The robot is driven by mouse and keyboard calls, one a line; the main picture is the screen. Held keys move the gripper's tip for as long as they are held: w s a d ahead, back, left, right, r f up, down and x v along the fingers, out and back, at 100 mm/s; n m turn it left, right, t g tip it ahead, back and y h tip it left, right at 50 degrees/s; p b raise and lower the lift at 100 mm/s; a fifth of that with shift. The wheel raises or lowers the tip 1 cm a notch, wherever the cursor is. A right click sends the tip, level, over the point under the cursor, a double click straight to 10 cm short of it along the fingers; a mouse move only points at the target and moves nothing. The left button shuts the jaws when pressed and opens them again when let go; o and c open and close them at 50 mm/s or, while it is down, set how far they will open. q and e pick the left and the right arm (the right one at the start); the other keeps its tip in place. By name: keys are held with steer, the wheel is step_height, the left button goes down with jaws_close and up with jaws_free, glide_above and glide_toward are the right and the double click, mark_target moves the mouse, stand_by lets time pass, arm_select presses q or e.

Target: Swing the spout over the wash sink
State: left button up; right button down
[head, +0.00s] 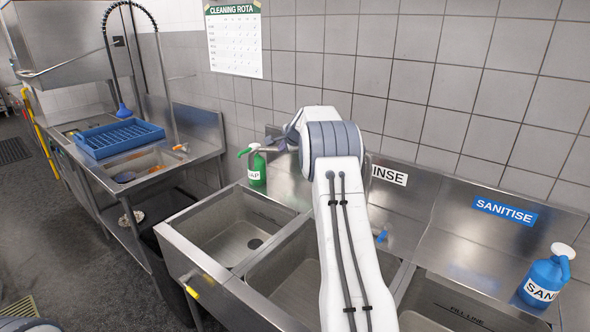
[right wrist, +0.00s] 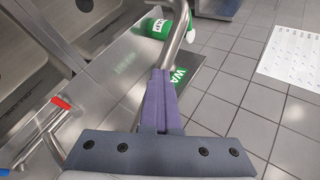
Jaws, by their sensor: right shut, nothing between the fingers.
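The metal spout (head: 279,148) shows in the head view beside my right gripper, near the back of the wash sink (head: 222,228), the leftmost of three basins. Much of the spout is hidden by my arm. In the right wrist view the spout (right wrist: 176,38) is a bare tube running past the fingertips. My right gripper (right wrist: 158,78) is shut and empty, its purple fingers close against the tube; I cannot tell whether they touch. It also shows in the head view (head: 291,134). A green WASH label (right wrist: 180,77) is partly covered by the fingers. My left gripper is out of view.
A green soap bottle (head: 256,166) stands behind the wash sink, close to the spout. A blue tap lever (head: 381,236) and red lever (right wrist: 62,102) are near my arm. A blue sanitiser bottle (head: 544,279) stands at right. The tiled wall closes the back.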

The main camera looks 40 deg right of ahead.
steer(key=s+a+r+b, duration=0.5)
steer(key=s+a+r, duration=0.2)
steer(key=s+a, duration=0.15)
steer(key=s+a+f+n+g+y, duration=0.1)
steer(key=s+a+f+n+y, duration=0.15)
steer(key=a, duration=0.65)
steer(key=s+a+f+n+g+y, duration=0.1)
steer(key=a+n, duration=0.3)
steer(key=a, duration=0.5)
steer(key=s+a+f+n+g+y, duration=0.1)
steer(key=s+a+f+n, duration=0.3)
steer(key=a, duration=0.3)
steer(key=s+a+f+n+g+y, duration=0.1)
steer(key=s+a+n+g, duration=0.15)
steer(key=s+a, duration=0.45)
steer(key=s+a+f+n+g, duration=0.1)
steer(key=s+a+f+n, duration=0.1)
steer(key=s+n, duration=0.3)
steer(key=s+a+f+n+g+h, duration=0.1)
steer(key=s+f+n, duration=0.3)
steer(key=s, duration=0.9)
steer(key=s+a+f+n+g+h, duration=0.1)
steer(key=s+a+f+n+g, duration=0.1)
steer(key=s+n, duration=0.4)
steer(key=s+a+f, duration=0.1)
steer(key=s+f, duration=0.1)
steer(key=s, duration=0.2)
steer(key=shift+a+g, duration=0.35)
